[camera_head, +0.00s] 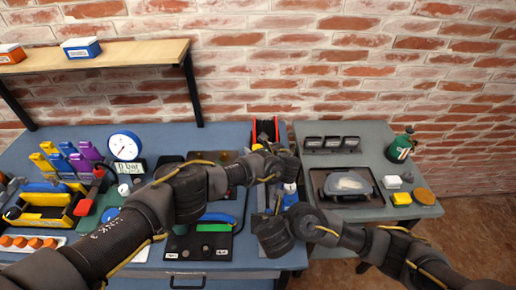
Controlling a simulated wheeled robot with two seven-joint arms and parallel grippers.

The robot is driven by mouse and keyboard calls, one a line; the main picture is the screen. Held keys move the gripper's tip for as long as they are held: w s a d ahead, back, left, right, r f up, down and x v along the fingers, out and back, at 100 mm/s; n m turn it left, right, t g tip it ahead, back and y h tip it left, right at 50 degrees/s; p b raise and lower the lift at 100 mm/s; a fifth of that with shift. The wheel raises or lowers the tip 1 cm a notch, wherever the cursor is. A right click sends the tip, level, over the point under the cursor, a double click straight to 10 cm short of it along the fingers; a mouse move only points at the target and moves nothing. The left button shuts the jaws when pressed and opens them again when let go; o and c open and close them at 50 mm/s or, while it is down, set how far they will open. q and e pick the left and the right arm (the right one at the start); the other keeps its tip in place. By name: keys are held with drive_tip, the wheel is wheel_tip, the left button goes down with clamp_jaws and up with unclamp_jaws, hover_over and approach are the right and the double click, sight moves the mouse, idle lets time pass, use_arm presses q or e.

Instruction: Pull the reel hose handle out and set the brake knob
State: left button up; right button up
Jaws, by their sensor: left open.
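A red and black unit (266,130), which looks like the hose reel, stands against the brick wall at the back of the blue bench. My left gripper (272,151) is at the end of the arm from the left, just in front of this unit. It is open, and I see nothing held in it. A small yellow part (257,147) shows beside the gripper. The wrist and forearm cover much of the unit's front, so I cannot make out the hose handle or brake knob. My right arm crosses the lower right; its jaws are not visible.
A round gauge (125,146), colored clamps and a yellow tool tray (45,214) stand on the left. A blue-and-white bottle (289,196) is beside my right arm. A grey side table (372,150) holds a tray and green canister (400,147). A wooden shelf (125,54) overhangs the back left.

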sight(258, 147)
use_arm(q)
drive_tip(key=c, duration=1)
drive_tip(key=m+h, duration=0.1)
drive_tip(key=m+t+h, duration=0.1)
drive_tip(key=shift+w+r+m+h, duration=0.1)
drive_tip(key=shift+r+m+h, duration=0.05)
drive_tip(key=shift+m+h, duration=0.15)
drive_tip(key=shift+m+t+h, duration=0.3)
drive_tip(key=shift+m+h, duration=0.7)
drive_tip(key=shift+h, duration=0.1)
drive_tip(key=o, duration=1)
wheel_tip(258, 147, up, 10)
drive_tip(key=shift+f, duration=0.1)
drive_tip(key=shift+f, duration=0.1)
